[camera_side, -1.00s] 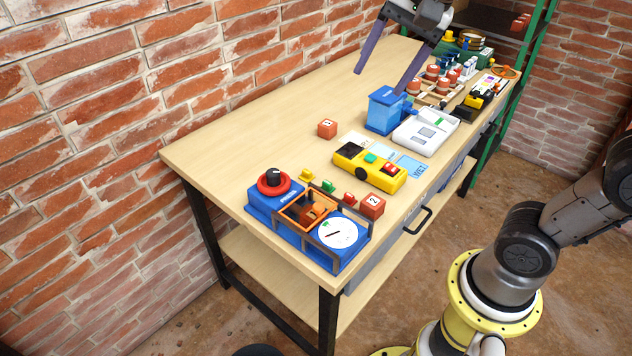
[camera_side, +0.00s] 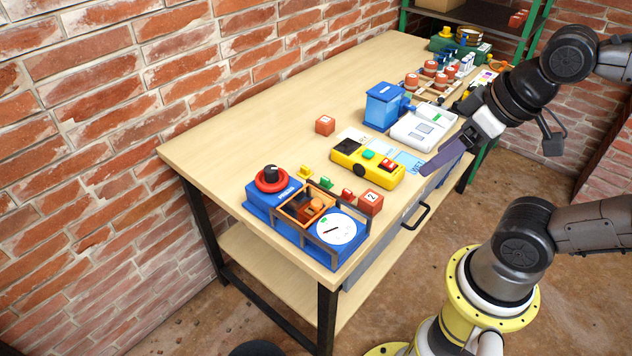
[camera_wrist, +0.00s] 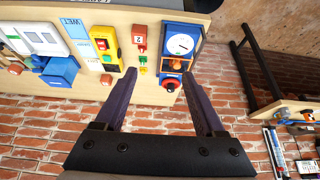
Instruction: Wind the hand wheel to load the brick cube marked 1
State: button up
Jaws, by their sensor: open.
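The red hand wheel (camera_side: 271,179) with a black knob sits on the blue load tester (camera_side: 268,197) at the near left of the bench; the wheel also shows in the wrist view (camera_wrist: 171,86). The tester has an orange frame with a brownish-orange piece inside and a white dial (camera_side: 336,229). The brick cube marked 1 (camera_side: 325,126) stands alone on the bench, well away from the tester. The brick cube marked 2 (camera_side: 370,202) stands beside the tester. My gripper (camera_side: 440,165) is open and empty over the bench's front edge, away from the wheel. One finger is clear in the side view.
A yellow meter (camera_side: 367,164) with coloured buttons, a blue box (camera_side: 386,107) and a white device (camera_side: 423,129) stand along the bench. Small yellow, green and red blocks lie between wheel and cube 2. The bench (camera_side: 260,125) is clear along the brick wall.

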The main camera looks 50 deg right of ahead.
jog(key=w+r+n, duration=0.6)
jog(key=r, duration=0.2)
jog(key=n+g, duration=0.5)
jog(key=n, duration=0.2)
send_over(270, 168)
notch_tip(270, 168, down, 11)
notch_tip(270, 168, down, 14)
jog(key=shift+s+f, duration=0.1)
grip_shut()
